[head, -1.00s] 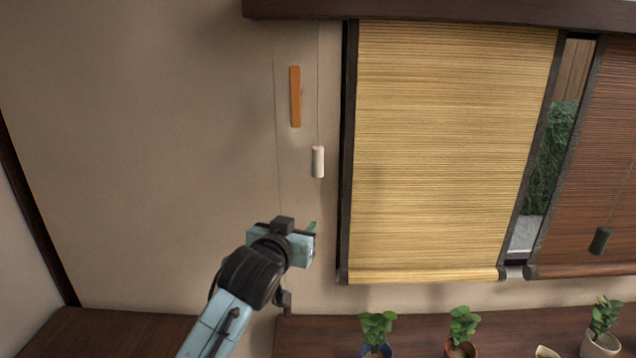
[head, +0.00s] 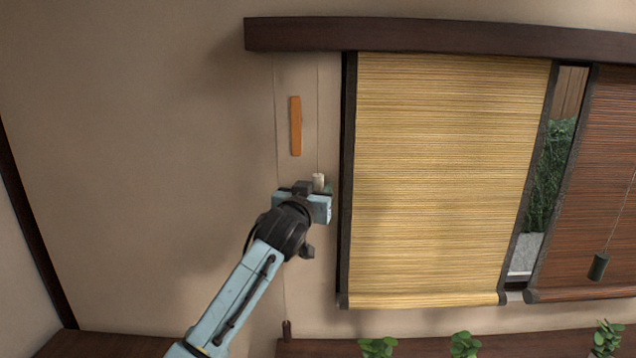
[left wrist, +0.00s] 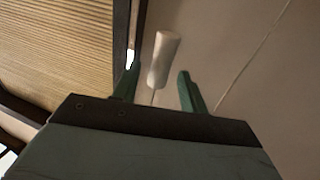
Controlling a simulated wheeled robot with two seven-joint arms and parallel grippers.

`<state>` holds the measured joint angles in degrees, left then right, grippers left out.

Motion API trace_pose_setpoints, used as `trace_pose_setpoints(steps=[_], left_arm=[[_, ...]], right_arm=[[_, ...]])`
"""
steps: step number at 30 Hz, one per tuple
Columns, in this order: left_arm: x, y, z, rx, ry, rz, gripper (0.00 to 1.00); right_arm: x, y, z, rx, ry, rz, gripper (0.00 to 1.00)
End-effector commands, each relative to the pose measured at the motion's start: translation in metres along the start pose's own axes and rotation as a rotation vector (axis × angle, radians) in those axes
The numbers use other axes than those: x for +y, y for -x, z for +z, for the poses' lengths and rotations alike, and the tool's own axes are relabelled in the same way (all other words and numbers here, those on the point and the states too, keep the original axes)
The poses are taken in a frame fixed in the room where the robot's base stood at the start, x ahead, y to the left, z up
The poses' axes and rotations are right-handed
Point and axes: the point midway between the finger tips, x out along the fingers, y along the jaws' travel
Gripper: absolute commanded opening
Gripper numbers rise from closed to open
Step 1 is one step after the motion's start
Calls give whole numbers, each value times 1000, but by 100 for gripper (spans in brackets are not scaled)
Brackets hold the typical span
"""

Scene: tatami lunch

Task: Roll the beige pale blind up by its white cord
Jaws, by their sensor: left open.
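The beige pale blind (head: 445,170) hangs lowered over the left part of the window in the head view. Its white cord (head: 318,110) runs down the wall left of the blind to a white pull (head: 318,180). My left gripper (head: 325,188) is at the pull and hides its lower part. In the left wrist view the white pull (left wrist: 163,60) shows between the two green fingers of the open left gripper (left wrist: 160,85), with a gap to each finger. I cannot tell its exact depth from the fingertips. My right gripper is not in view.
A second cord ends in a dark pull (head: 286,330) low on the wall. An orange-brown strip (head: 296,126) is on the wall above my gripper. A brown blind (head: 590,180) with its own dark pull (head: 598,266) hangs at right. Potted plants (head: 464,345) stand below the window.

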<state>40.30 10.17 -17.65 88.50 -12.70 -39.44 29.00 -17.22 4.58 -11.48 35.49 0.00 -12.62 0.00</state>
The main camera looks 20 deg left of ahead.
Motion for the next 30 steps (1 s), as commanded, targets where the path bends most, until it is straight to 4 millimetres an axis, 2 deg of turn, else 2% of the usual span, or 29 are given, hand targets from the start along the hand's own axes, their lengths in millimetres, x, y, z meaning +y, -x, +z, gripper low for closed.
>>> trace_pose_setpoints(steps=[3, 9, 21, 30], left_arm=[[0, -15, -1, -1, 0, 0, 43], [0, -29, 0, 0, 0, 0, 43], [0, -33, 0, 0, 0, 0, 43], [0, -33, 0, 0, 0, 0, 4]], right_arm=[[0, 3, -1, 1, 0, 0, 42], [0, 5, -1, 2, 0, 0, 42], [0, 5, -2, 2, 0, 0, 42], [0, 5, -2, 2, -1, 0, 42]])
